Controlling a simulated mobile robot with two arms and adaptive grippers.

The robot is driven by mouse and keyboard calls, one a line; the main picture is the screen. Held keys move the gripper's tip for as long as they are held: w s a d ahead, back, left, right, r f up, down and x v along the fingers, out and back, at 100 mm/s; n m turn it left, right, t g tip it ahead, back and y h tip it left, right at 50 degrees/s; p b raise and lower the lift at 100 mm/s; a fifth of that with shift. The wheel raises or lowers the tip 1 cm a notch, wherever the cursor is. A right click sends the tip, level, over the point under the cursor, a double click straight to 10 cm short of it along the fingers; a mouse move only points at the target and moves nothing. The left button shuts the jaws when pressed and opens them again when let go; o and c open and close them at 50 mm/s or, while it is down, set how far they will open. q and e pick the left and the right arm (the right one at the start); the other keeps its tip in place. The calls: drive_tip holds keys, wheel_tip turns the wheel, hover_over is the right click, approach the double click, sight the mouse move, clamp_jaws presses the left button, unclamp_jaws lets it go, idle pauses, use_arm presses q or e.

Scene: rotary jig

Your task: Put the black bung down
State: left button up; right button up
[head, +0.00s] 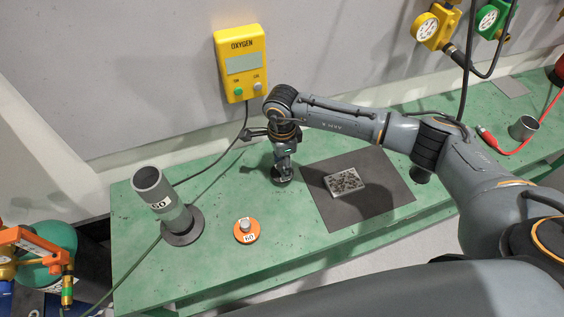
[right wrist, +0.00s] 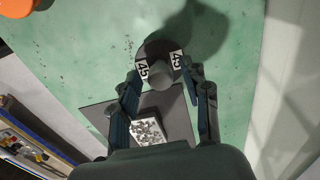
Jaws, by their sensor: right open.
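The black bung (right wrist: 162,50), with white "45" labels, is on the green bench between or just beyond the fingertips of my right gripper (right wrist: 163,76). The fingers are apart, one on each side of it; whether they touch it I cannot tell. In the head view the right gripper (head: 283,167) points down over the bung (head: 282,176), which is mostly hidden below it. The orange bung (head: 247,236), labelled "60", stands on the bench to the left. My left gripper is not in view.
A grey pipe (head: 151,186) labelled "60" stands upright on a flange at the left. A dark mat (head: 318,205) with a speckled plate (head: 345,182) lies to the right. A yellow oxygen box (head: 240,62) hangs on the wall behind. Bench around the orange bung is clear.

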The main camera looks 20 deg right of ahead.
drive_tip(key=shift+r, duration=0.3)
wheel_tip(320, 180, up, 12)
drive_tip(key=b, duration=0.4)
drive_tip(key=shift+f+b, duration=0.15)
drive_tip(key=shift+b, duration=0.25)
